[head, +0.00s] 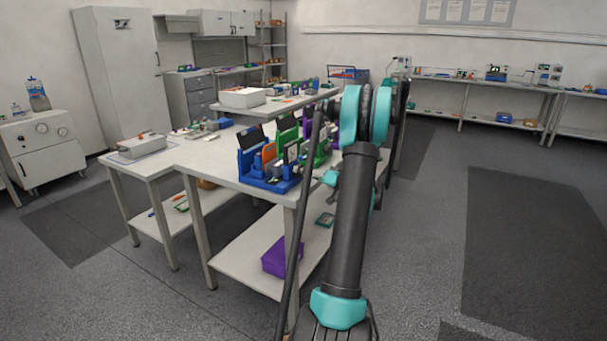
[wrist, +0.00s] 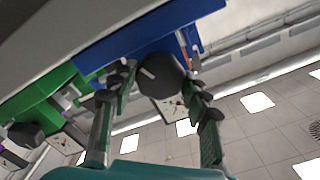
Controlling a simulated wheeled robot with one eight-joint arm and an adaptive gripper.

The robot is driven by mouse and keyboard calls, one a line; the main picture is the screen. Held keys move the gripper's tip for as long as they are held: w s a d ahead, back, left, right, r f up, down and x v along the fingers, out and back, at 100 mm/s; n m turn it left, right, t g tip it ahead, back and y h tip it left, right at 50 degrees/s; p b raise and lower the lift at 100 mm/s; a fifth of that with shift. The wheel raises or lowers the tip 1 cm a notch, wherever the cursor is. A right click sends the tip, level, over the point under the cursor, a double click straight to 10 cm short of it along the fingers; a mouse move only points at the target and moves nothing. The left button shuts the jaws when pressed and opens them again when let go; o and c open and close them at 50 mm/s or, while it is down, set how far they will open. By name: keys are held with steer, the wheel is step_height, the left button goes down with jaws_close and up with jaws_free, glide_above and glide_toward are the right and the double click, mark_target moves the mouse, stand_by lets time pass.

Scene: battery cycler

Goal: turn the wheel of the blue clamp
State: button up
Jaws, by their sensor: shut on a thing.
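The blue clamp (head: 268,183) stands at the near end of the long table in the head view, with an orange-edged piece and a dark panel in it. In the wrist view the blue clamp (wrist: 135,40) fills the top. Its black wheel (wrist: 158,76), with a pale bar on its face, lies between the fingers of my gripper (wrist: 160,82). The fingers are closed around the wheel, one on each side. In the head view my arm hides the gripper and the wheel.
A green clamp (wrist: 40,103) with its own dark wheel (wrist: 27,137) is beside the blue one. A purple bin (head: 283,257) sits on the shelf below. A white box (head: 242,97) lies farther back on the table. The floor at right is clear.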

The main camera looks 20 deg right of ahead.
steer(key=shift+m, duration=0.3)
steer(key=o, duration=1.2)
steer(key=shift+c, duration=0.2)
steer(key=v, duration=1.2)
steer(key=shift+d, duration=0.1)
